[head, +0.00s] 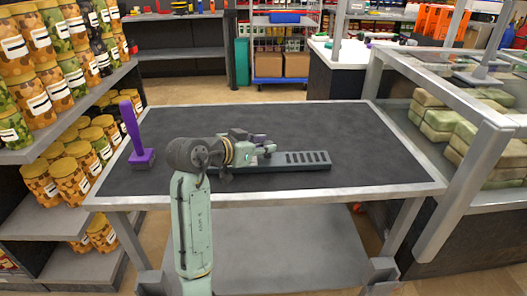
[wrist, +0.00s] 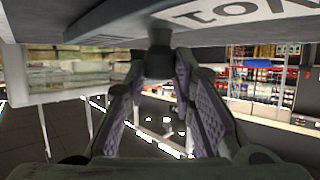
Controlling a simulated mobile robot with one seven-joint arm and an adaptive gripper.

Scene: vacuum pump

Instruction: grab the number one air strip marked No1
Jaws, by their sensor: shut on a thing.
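The air strip (head: 307,159) is a long grey bar with a row of dark slots at its right end. In the head view it lies along the middle of the black-topped table (head: 330,125). In the wrist view its grey body (wrist: 105,32) fills the top, and a pale label reading No1 (wrist: 235,12) shows upside down. My gripper (head: 265,150) is at the strip's left part. In the wrist view my gripper (wrist: 160,66) has its fingertips closed on a small dark part of the strip. My arm hides the strip's left end in the head view.
A purple tool (head: 133,130) stands upright at the table's left edge. Shelves of jars (head: 60,150) line the left side. A metal frame with wrapped bundles (head: 480,140) stands at the right. The table's back and right areas are clear.

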